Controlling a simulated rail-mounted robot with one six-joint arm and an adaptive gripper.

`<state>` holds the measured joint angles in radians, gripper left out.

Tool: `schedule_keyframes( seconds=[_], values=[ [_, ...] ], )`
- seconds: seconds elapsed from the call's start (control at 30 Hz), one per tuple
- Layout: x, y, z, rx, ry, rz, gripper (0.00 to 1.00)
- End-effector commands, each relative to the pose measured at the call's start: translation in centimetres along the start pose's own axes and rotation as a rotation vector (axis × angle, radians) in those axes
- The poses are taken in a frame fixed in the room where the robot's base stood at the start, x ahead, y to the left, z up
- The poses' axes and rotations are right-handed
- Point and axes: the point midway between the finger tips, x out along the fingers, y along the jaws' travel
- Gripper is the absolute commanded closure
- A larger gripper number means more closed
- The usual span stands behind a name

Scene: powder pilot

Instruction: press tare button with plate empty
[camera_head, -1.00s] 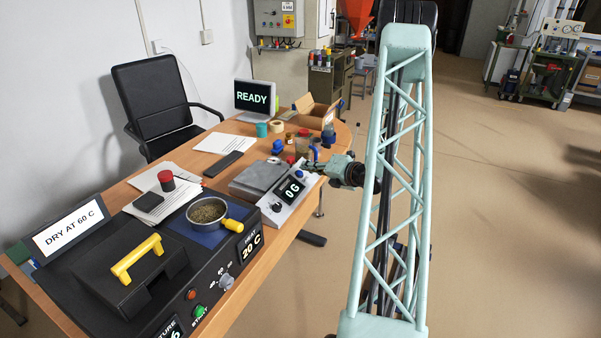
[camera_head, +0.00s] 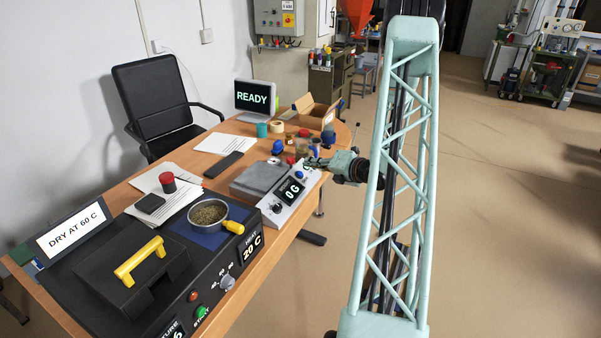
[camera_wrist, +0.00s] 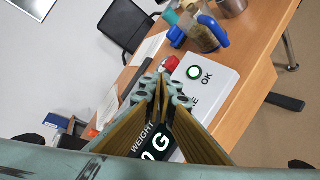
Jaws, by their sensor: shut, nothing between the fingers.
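The scale (camera_head: 300,207) is a white sloped console on the desk. Its display (camera_head: 290,190) reads 0 G. Its grey weighing plate (camera_head: 258,178) is bare. My gripper (camera_head: 312,163) is over the far right end of the console. A partly covered label ending in "E" (camera_wrist: 192,103) shows beside the fingers.
A metal pan of granules (camera_head: 208,213) with a yellow handle sits on the dryer (camera_head: 130,270) at the near left. A jar with blue parts (camera_wrist: 205,33) stands close beyond the console. Papers, a red-capped item (camera_head: 168,182) and a keyboard lie behind. The floor to the right is open.

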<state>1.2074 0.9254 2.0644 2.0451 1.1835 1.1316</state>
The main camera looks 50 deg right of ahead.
Motion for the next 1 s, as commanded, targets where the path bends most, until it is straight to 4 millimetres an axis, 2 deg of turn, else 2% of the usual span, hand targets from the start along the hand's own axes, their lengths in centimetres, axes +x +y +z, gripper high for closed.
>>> schedule_keyframes(
  seconds=[0.5, 1.0],
  values=[
    [-2.0, 1.4, 1.5, 0.000, -0.001, -0.001, 1.00],
    [-2.0, 1.4, 1.5, 0.000, 0.000, 0.000, 1.00]
  ],
)
